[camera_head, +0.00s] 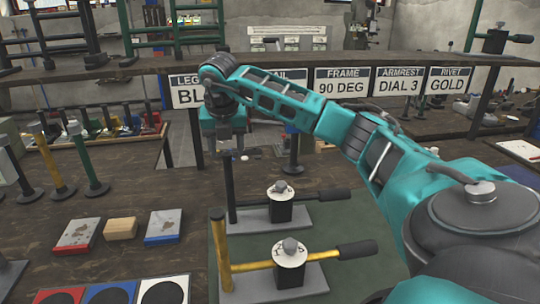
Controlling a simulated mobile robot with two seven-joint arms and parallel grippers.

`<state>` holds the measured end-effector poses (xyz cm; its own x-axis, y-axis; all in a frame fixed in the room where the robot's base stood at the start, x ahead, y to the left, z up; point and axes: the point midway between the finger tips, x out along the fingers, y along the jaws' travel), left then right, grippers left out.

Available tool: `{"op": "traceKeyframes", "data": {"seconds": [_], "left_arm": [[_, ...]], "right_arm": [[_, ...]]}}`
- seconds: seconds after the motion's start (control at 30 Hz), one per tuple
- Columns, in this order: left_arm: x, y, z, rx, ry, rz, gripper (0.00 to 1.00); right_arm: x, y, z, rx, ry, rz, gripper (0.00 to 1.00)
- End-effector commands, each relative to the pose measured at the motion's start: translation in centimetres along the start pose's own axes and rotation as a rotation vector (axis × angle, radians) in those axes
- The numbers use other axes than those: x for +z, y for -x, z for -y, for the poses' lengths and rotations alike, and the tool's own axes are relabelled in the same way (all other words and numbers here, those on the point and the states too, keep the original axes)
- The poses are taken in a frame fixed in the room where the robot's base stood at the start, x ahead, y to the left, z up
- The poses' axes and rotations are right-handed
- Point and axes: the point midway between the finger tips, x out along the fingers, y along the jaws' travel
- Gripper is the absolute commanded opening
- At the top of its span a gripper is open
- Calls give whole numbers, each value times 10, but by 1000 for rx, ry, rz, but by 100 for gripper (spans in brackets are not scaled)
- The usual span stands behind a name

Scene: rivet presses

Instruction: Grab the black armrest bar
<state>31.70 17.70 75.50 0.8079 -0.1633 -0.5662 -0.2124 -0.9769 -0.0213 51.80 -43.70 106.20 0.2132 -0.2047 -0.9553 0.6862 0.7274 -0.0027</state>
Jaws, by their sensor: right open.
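A black upright bar (230,187) stands at the left end of the rear press (283,203) on the green mat. My right gripper (226,150) hangs from the teal arm that comes in from the right. It points down with open jaws near the top of this black bar; I cannot tell whether they touch. Another black bar (17,170) stands at the left beside a yellow bar (50,160) and a green bar (87,160). I cannot tell from the picture which black bar is the armrest bar. My left gripper is not in view.
The front press (288,258) holds a yellow bar (220,250). Red (77,233) and blue (164,226) trays and a wooden block (121,229) lie left of the mat. A shelf with sign plates (342,82) crosses behind. My arm hides the right side.

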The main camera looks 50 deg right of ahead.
Motion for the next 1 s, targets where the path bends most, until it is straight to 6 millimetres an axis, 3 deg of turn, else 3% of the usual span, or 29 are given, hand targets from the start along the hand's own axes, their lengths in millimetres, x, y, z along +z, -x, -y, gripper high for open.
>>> {"op": "traceKeyframes", "data": {"seconds": [0.6,0.87,1.0], "left_arm": [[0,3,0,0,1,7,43],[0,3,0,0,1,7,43],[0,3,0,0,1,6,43]], "right_arm": [[-4,-69,-2,2,3,-1,55],[-3,-72,-2,4,3,0,55],[-3,-72,-2,4,3,0,42]]}}
